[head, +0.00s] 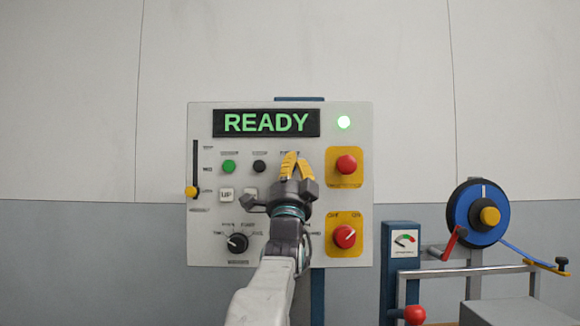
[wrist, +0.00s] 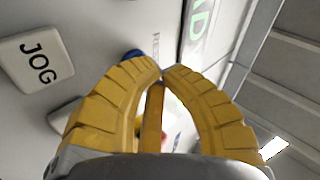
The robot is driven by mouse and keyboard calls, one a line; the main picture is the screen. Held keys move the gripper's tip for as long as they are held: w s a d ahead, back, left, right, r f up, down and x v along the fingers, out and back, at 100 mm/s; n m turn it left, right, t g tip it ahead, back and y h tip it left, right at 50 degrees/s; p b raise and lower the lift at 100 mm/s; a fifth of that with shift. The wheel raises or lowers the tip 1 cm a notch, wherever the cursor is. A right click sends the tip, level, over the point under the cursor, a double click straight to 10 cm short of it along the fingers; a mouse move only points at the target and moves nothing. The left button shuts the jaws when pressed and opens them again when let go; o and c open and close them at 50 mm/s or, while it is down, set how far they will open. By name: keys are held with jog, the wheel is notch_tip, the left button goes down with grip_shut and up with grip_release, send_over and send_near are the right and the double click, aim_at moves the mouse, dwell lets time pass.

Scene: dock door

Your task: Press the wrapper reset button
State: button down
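A green button (head: 229,166) and a black button (head: 259,166) sit in a row below the display. A blue button (wrist: 132,54) shows partly in the wrist view, beyond my fingertips. My gripper (head: 290,155) is in front of the panel, right of the black button, with its yellow fingers pointing up at the panel. In the wrist view its fingertips (wrist: 161,72) meet and hold nothing.
A red mushroom button (head: 346,164) and a red rotary switch (head: 344,236) sit on yellow plates at right. A white JOG button (wrist: 38,61) is near. A blue reel (head: 481,213) stands right.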

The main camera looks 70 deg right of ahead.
jog(key=shift+a+f, duration=0.1)
dwell(0.4)
jog(key=shift+s+a+b, duration=0.15)
jog(key=shift+a+b, duration=0.15)
jog(key=shift+b, duration=0.25)
jog(key=shift+s+a, duration=0.15)
jog(key=shift+a, duration=0.3)
jog(key=shift+b, duration=0.35)
jog(key=shift+s+a+b, duration=0.25)
jog(key=shift+a+b, duration=0.5)
jog(key=shift+a, duration=0.05)
jog(key=shift+s+a+b, duration=0.25)
jog(key=shift+a+b, duration=0.45)
jog(key=shift+a, duration=0.1)
jog(key=shift+s+a+b, duration=0.25)
jog(key=shift+a+b, duration=0.5)
jog(key=shift+a, duration=0.05)
